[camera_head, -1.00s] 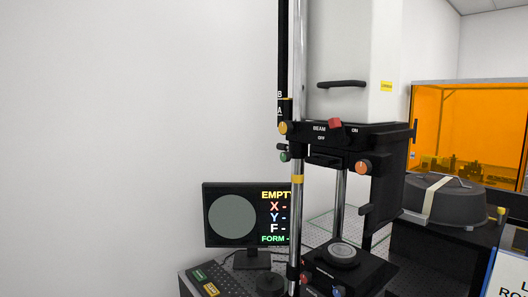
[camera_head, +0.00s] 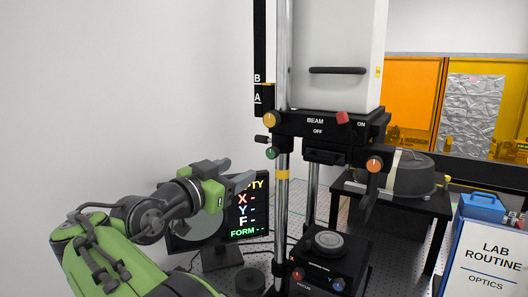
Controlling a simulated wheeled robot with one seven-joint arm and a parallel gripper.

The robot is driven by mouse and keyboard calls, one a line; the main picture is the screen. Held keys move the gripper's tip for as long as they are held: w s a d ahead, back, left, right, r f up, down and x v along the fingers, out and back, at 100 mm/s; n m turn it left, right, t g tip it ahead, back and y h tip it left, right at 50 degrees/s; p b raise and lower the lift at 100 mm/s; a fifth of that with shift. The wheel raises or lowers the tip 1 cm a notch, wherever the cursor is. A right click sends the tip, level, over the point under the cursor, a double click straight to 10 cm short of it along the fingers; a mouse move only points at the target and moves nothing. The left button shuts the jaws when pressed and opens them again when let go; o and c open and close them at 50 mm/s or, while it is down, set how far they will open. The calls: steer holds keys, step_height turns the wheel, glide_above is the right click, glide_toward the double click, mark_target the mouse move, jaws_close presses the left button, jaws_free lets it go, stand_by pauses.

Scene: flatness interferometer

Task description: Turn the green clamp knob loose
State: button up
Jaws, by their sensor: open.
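The green clamp knob (camera_head: 271,153) sits on the left side of the interferometer's carriage, next to the chrome column, below a yellow knob (camera_head: 269,119). A small dark lever (camera_head: 262,139) sticks out left just above it. My gripper (camera_head: 240,172) is open and empty, to the left of the green knob and a little lower in the picture, in front of the monitor. Its fingers point right and appear apart from the knob. The depth gap between them is hard to tell.
The monitor (camera_head: 247,213) stands behind my gripper. The chrome column (camera_head: 282,215) with a yellow collar is right of it. A red beam knob (camera_head: 343,118) and an orange knob (camera_head: 375,165) are on the carriage. A sign (camera_head: 489,255) stands at right. The left wall side is clear.

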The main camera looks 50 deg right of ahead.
mark_target(270, 154)
steer(key=d+p, duration=0.1)
steer(key=d, duration=0.4)
steer(key=w+d+p, duration=0.1)
steer(key=d, duration=0.3)
steer(key=d+p, duration=0.1)
steer(key=d, duration=0.4)
steer(key=shift+w+d+p, duration=0.3)
steer(key=shift+d+p, duration=0.05)
steer(key=shift+c, duration=0.2)
steer(key=c, duration=1)
